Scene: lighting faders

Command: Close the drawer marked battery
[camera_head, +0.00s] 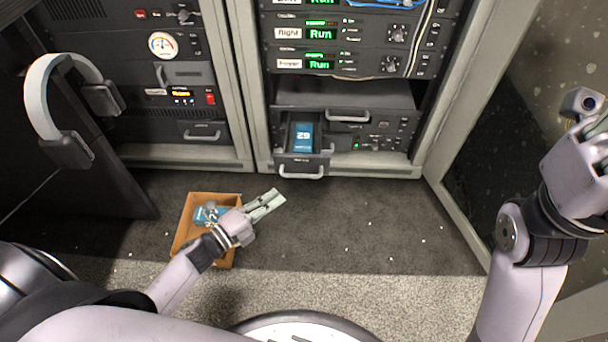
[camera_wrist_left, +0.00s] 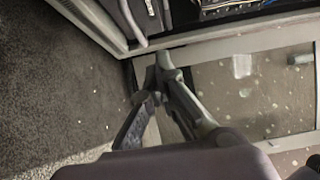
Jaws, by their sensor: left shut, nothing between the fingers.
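A dark drawer (camera_head: 302,165) with a grey bar handle stands pulled out at the bottom of the right rack. A blue box-like item (camera_head: 303,137) marked with digits lies in it. I cannot read a battery label on the drawer. My left gripper (camera_head: 276,199) is shut and empty, above the floor in front of the drawer and a little to its left, apart from it. In the left wrist view its fingers (camera_wrist_left: 155,75) meet at the tips. My right arm is at the right edge of the head view; its fingers are not clearly visible.
An orange-brown open box (camera_head: 184,228) with blue items stands on the floor beneath my left arm. An open rack door (camera_head: 520,110) stands at the right. The carpet (camera_head: 370,225) in the middle is clear except for small white specks.

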